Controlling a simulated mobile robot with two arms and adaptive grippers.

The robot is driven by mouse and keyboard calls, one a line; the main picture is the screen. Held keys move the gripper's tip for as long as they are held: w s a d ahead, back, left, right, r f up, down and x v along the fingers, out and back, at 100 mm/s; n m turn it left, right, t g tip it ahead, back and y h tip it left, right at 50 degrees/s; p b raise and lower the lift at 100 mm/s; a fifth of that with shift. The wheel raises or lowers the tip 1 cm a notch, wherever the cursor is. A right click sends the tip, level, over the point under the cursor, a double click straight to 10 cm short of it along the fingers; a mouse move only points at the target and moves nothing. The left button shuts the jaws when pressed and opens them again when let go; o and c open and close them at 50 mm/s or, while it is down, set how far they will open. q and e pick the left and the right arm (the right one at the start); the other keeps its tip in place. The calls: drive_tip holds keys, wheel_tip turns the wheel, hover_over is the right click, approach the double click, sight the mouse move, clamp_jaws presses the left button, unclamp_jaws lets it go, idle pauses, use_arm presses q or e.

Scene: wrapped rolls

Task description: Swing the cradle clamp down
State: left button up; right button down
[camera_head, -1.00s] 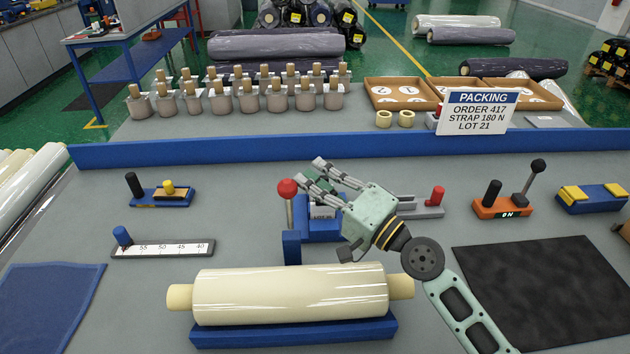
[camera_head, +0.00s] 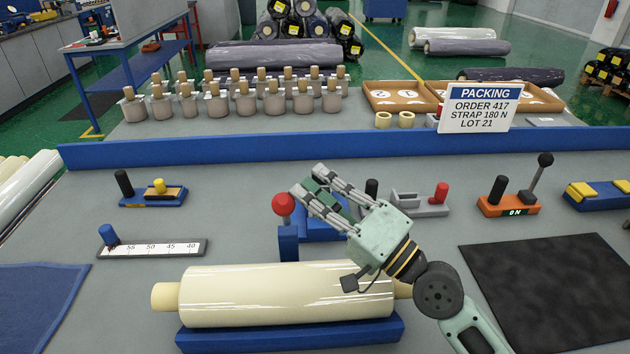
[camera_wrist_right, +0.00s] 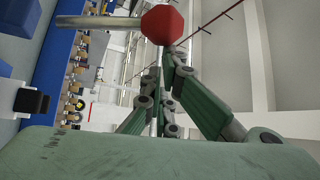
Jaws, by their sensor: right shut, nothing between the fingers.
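The cradle clamp is a grey lever with a red ball knob (camera_head: 283,204) on a blue post (camera_head: 288,243) behind the wrapped roll. The lever is raised, its knob above the post and tilted towards the roll. The cream roll (camera_head: 285,295) lies in a blue cradle (camera_head: 290,334). My right gripper (camera_head: 306,180) is shut and empty, its fingertips just behind and above the knob; I cannot tell if they touch it. In the right wrist view the red knob (camera_wrist_right: 162,25) shows large beside the fingers. My left gripper is out of view.
Behind my gripper sits a blue device, partly hidden. To the right stand a grey fixture with a red knob (camera_head: 441,192), an orange switch box (camera_head: 508,208) and a black mat (camera_head: 550,290). A ruler strip (camera_head: 152,248) lies left. A blue ledge (camera_head: 230,148) crosses behind.

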drive_tip(key=shift+s+f+b, duration=0.35)
drive_tip(key=shift+s+f, duration=0.3)
drive_tip(key=shift+s, duration=0.3)
drive_tip(key=shift+s+f+b, duration=0.3)
drive_tip(key=shift+s+f, duration=0.35)
drive_tip(key=shift+s, duration=0.35)
drive_tip(key=shift+s+f+b, duration=0.35)
drive_tip(key=shift+s+f, duration=0.3)
drive_tip(key=shift+s, duration=0.3)
drive_tip(key=v, duration=1.2)
